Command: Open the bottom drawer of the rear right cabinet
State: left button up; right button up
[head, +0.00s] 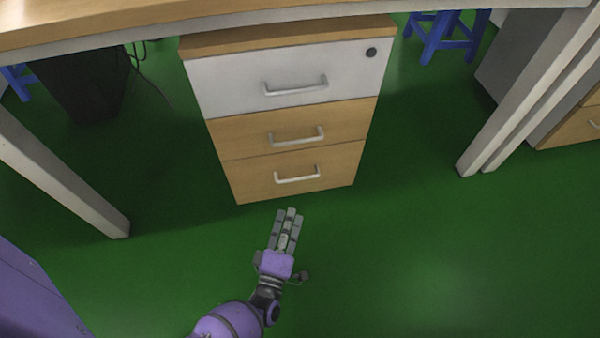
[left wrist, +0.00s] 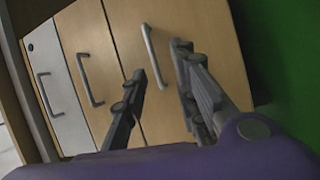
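The cabinet has a white top drawer (head: 285,82) and two wooden drawers below. The bottom drawer (head: 252,183) is shut, flush with the middle drawer (head: 245,143). Its grey bar handle (head: 297,176) is in plain view. My left gripper (head: 288,212) is in front of and just below this handle in the head view, pointing at the cabinet. In the left wrist view my left gripper (left wrist: 158,62) has its fingers spread and empty. The bottom handle (left wrist: 153,58) shows between and beyond the fingertips; contact cannot be told. My right gripper is out of view.
A wooden desk top (head: 120,22) overhangs the cabinet. Desk legs stand to the left (head: 62,178) and right (head: 520,100). A dark box (head: 85,82) with cables is at the left. The green floor (head: 420,250) before the cabinet is clear.

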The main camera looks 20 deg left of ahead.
pick_arm(q)
jog(key=w+a+r+n+y+b, duration=0.1)
jog(key=w+a+r+b, duration=0.1)
jog(key=w, duration=0.8)
jog(key=shift+w+r+n+t, duration=0.15)
jog(key=shift+r+n+t, duration=0.15)
jog(key=shift+r, duration=0.1)
grip_shut()
